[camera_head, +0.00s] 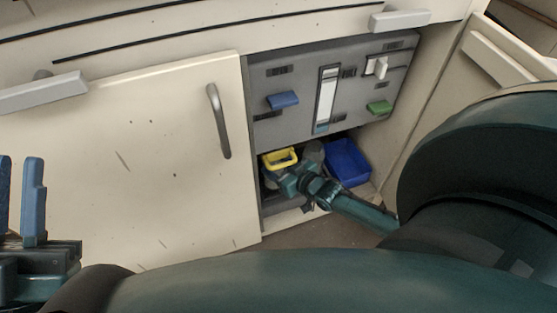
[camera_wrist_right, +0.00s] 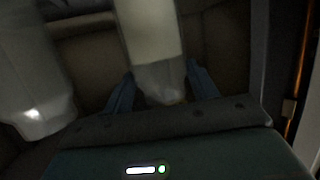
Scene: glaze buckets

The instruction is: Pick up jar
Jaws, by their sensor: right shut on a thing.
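In the right wrist view, a pale jar (camera_wrist_right: 150,35) with a clear greyish end stands between the two blue fingers of my right gripper (camera_wrist_right: 160,84), which is shut on it. A second pale, rounded jar-like thing (camera_wrist_right: 30,85) is to the left, apart from the fingers. In the head view, my right gripper (camera_head: 286,178) reaches into the low open cabinet space, beside a yellow-rimmed bucket (camera_head: 280,158). The held jar is mostly hidden there. A grey rounded thing (camera_head: 314,151) shows behind the wrist; I cannot tell which jar it is. My left gripper (camera_head: 19,190) is open and empty.
A blue bucket (camera_head: 347,162) stands right of my right wrist. A grey panel (camera_head: 350,90) with blue, white and green handles closes the space above. A cream cabinet door (camera_head: 140,170) is on the left, and a side wall (camera_head: 430,110) bounds the right.

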